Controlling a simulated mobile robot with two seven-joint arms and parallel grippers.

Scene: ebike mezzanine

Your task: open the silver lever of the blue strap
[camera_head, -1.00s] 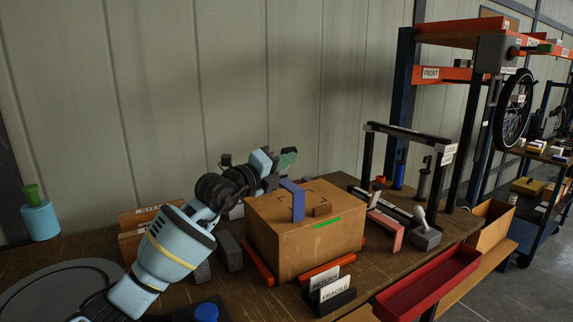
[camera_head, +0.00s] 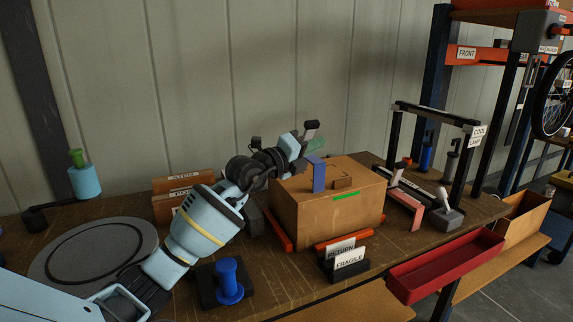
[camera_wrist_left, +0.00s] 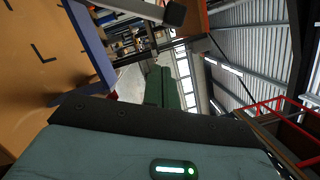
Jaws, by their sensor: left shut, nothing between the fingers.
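The blue strap (camera_head: 318,175) stands up at the back left of the cardboard box's top, and it crosses the left of the left wrist view (camera_wrist_left: 93,45). A silver lever (camera_wrist_left: 135,8) with a dark end reaches in at the top of that view. In the head view, a grey lever-like piece (camera_head: 311,126) rises just above my gripper, beyond the strap. My left gripper (camera_head: 316,147) is shut and empty, behind the strap near this piece. Its green fingers (camera_wrist_left: 160,87) show in the wrist view, apart from the lever. Any contact behind the gripper is hidden. My right gripper is out of view.
The cardboard box (camera_head: 325,217) sits on the workbench between orange rails. Sign holders (camera_head: 345,262), a red tray (camera_head: 445,264) and a black frame (camera_head: 435,112) stand to the front and right. A blue-handled stamp (camera_head: 229,282) is below my arm. A round grey plate (camera_head: 60,272) lies left.

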